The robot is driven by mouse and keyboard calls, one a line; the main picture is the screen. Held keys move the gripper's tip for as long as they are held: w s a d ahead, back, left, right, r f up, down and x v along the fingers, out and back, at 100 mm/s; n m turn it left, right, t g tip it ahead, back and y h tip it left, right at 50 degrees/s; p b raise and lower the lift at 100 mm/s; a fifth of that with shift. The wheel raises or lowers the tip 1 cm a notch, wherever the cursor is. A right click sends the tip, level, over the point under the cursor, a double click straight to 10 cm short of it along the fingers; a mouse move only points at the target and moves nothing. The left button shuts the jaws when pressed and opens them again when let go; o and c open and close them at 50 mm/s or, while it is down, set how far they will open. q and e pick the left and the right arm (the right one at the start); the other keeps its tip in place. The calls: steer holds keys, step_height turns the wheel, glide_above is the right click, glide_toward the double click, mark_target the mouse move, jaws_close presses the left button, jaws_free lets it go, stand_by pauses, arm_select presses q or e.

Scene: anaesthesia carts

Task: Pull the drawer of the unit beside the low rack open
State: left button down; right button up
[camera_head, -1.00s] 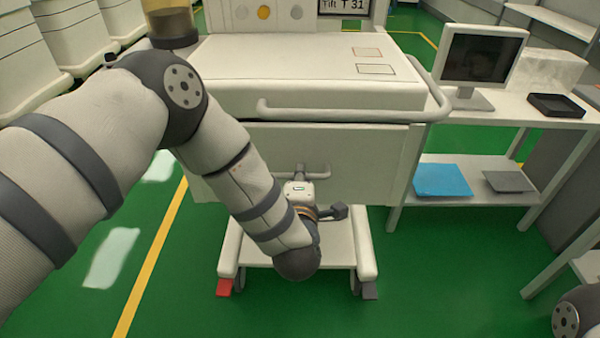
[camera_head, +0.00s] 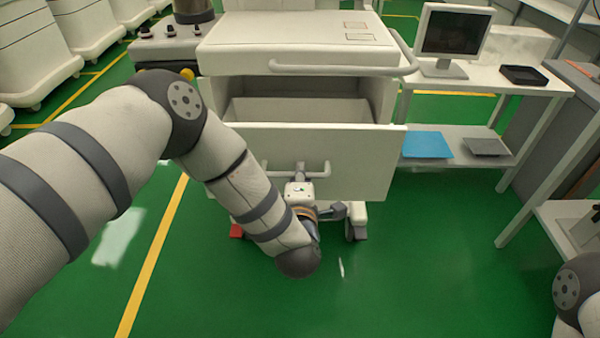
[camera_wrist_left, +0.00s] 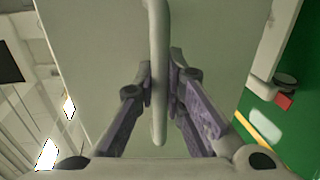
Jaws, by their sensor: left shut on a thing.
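The white unit (camera_head: 305,45) stands ahead of me, and its drawer (camera_head: 360,158) is out towards me with the inside showing. The drawer's bar handle (camera_head: 318,172) runs across its front. My left gripper (camera_head: 299,176) is at the middle of this handle. In the left wrist view, the fingers of my left gripper (camera_wrist_left: 161,82) are closed on both sides of the handle (camera_wrist_left: 159,35). The low rack (camera_head: 480,90) stands to the right of the unit. My right gripper is out of view; only part of my right arm shows at the lower right.
The low rack carries a monitor (camera_head: 453,36) and a black tray (camera_head: 524,75) on top, with a blue sheet (camera_head: 426,145) on its lower shelf. Another white table (camera_head: 575,235) stands at the right. Green floor is free in front of the unit.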

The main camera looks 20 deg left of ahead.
arm_select(q)
steer(key=shift+s+d, duration=0.2)
steer(key=shift+s, duration=0.1)
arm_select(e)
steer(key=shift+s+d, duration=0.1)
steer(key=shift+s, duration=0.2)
arm_select(q)
steer(key=c, duration=1.7)
jaws_free()
steer(key=shift+o, duration=0.2)
steer(key=v, duration=1.2)
